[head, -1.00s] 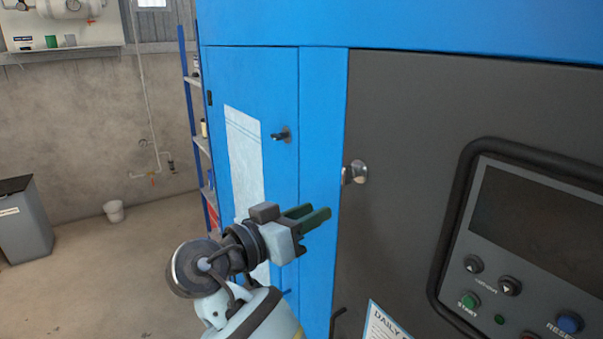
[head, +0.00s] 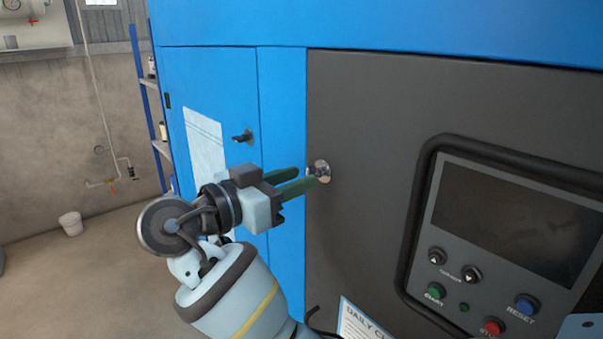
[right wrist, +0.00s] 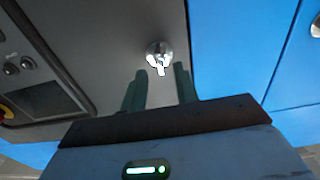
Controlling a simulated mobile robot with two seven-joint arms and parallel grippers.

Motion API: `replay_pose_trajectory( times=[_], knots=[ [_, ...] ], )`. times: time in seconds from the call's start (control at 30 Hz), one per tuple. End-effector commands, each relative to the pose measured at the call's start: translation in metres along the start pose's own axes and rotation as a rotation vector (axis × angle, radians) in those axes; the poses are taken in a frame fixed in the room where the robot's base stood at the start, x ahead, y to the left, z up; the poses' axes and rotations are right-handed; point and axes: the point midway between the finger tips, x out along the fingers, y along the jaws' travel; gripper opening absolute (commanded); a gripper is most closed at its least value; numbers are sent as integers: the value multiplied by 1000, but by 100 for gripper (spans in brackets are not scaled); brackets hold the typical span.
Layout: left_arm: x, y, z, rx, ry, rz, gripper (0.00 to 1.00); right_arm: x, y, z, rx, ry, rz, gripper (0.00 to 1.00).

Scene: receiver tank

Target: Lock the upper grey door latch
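The upper grey door latch (head: 321,171) is a small shiny metal knob near the left edge of the dark grey door (head: 365,120). In the right wrist view the latch (right wrist: 159,55) shows a round base with a bright lever part pointing down. My right gripper (head: 308,176) is open, its two green fingers pointing at the latch. The fingertips are close to it in the head view and partly overlap it. In the right wrist view the latch lies just beyond the gap between the fingertips (right wrist: 158,78); contact cannot be told. My left gripper is not in view.
A blue door (head: 210,85) with its own dark latch (head: 243,136) stands to the left. A control panel (head: 505,230) with buttons sits to the right on the grey door. A paper sheet (head: 365,322) is below. Open floor and a white bucket (head: 71,223) are at left.

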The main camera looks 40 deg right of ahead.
Motion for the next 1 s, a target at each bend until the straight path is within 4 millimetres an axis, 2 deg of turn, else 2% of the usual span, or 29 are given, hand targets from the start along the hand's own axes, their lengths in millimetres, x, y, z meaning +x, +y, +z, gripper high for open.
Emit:
replay_pose_trajectory(
  times=[0.2, 0.47, 0.5, 0.73, 1.0],
  knots=[
    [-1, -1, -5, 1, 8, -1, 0, 16, 0, -1, 0, 2, 0, 30],
    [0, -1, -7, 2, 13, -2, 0, 18, 0, 0, -2, 1, -1, 30],
    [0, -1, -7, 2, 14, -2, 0, 18, 0, 0, -2, 1, -1, 29],
    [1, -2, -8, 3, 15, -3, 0, 18, 0, 0, -1, 1, -1, 0],
    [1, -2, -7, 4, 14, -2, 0, 18, 0, 1, 6, 0, -1, 0]
  ],
)
